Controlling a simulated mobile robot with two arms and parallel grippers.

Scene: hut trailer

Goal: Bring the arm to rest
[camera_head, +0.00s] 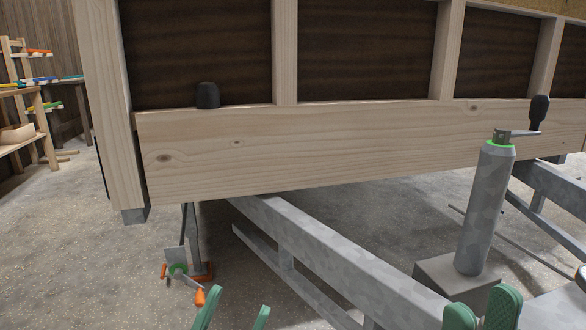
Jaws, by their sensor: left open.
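My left gripper (234,316) shows at the bottom edge, left of the middle. Its two green fingertips stand apart with bare floor visible between them, and nothing is held there. My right gripper (482,310) shows at the bottom right, with two broad green fingertips side by side and a narrow gap between them. I cannot tell whether it is open or shut. Neither gripper visibly touches anything.
A timber-framed wall (300,150) crosses ahead over a grey metal drawbar (330,250). A jack post (485,210) with a black-handled crank rises near my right gripper. A black knob (208,95) sits on the beam. Floor at left is clear.

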